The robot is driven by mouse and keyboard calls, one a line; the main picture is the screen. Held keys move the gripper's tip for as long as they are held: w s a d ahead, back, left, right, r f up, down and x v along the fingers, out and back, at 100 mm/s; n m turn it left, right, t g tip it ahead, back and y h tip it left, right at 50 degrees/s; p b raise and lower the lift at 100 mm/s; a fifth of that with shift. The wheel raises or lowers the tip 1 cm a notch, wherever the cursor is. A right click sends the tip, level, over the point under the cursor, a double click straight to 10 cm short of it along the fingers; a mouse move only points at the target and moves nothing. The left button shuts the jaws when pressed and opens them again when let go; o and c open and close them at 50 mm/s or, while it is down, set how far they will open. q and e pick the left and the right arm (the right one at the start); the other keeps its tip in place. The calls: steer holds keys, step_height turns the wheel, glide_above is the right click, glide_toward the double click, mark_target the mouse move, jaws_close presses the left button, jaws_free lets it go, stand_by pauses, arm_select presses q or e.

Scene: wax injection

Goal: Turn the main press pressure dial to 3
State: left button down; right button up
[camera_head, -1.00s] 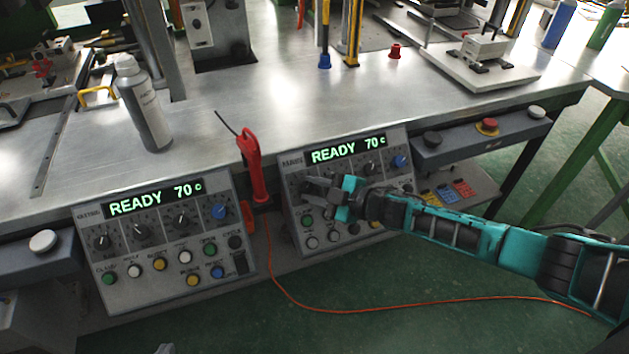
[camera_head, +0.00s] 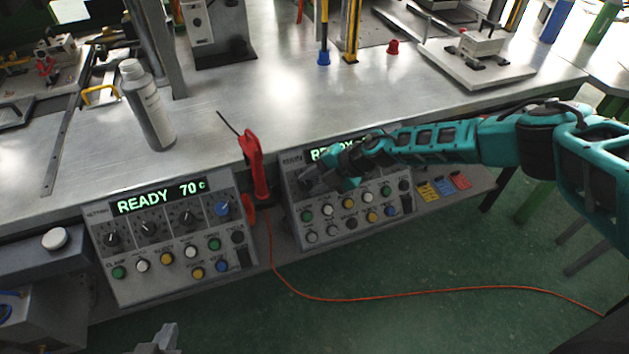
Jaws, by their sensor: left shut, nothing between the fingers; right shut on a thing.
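The right control panel (camera_head: 291,205) has a lit display reading READY, partly covered by my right arm. My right gripper (camera_head: 312,180) reaches across from the right and is shut at the left end of its dial row, on a dial hidden by the fingers. The other dials there are mostly covered too, and no pointer or number can be read. The left control panel (camera_head: 127,285) shows READY 70 c, several black dials (camera_head: 148,229) and a blue dial (camera_head: 222,209). My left gripper (camera_head: 162,341) just shows at the bottom edge, shut and empty, away from both panels.
A red tool (camera_head: 252,165) stands between the panels, its orange cable (camera_head: 380,295) running over the green floor. Colored labels (camera_head: 443,186) lie right of the right panel. Several push buttons sit below the dials.

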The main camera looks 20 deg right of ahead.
steer(key=shift+w+r+n+g+h, duration=0.1)
steer(key=shift+n+g+h, duration=0.4)
steer(key=shift+n, duration=0.4)
steer(key=shift+a, duration=0.15)
steer(key=o, duration=1.1)
steer(key=shift+c, duration=0.2)
steer(key=v, duration=1.3)
steer(key=shift+a, duration=0.15)
